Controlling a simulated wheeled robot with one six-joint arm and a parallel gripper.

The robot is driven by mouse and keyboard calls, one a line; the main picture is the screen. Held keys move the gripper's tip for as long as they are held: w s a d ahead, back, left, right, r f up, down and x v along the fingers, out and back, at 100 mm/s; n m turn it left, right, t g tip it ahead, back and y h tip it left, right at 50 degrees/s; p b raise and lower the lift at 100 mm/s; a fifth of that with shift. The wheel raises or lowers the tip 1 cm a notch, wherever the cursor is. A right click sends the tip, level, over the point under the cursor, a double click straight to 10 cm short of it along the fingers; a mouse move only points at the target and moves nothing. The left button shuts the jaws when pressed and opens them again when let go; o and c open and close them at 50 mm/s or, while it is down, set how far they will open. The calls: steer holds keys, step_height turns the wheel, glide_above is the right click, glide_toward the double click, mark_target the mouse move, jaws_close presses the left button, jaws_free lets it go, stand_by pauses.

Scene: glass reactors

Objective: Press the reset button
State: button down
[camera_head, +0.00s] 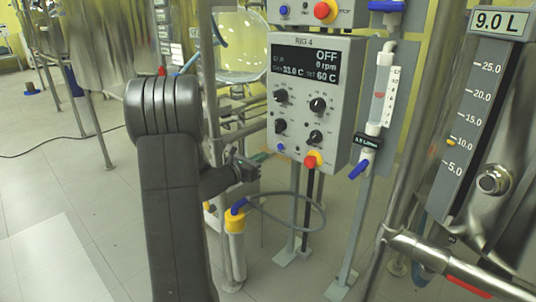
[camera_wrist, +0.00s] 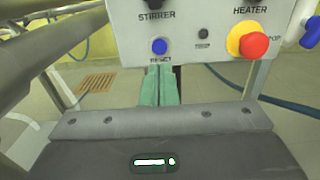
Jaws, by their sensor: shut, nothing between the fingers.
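The blue reset button (camera_wrist: 159,46) is on the lower left of the grey control panel (camera_wrist: 195,15), above a label reading RESET. It also shows as a small blue dot in the head view (camera_head: 281,147). My gripper (camera_wrist: 160,70) is shut and empty. Its green fingertips lie just below the button in the wrist view and overlap the panel's lower edge. I cannot tell whether they touch the panel. In the head view my gripper (camera_head: 262,158) is small, below and left of the panel (camera_head: 337,95).
A red stop button on a yellow base (camera_wrist: 252,45) sits right of the reset button. Black knobs (camera_head: 318,104) are above. A flowmeter with a blue valve (camera_head: 359,169) stands right of the panel.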

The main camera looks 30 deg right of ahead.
steer(key=v, duration=0.6)
steer(key=shift+p, duration=0.4)
steer(key=shift+d, duration=0.1)
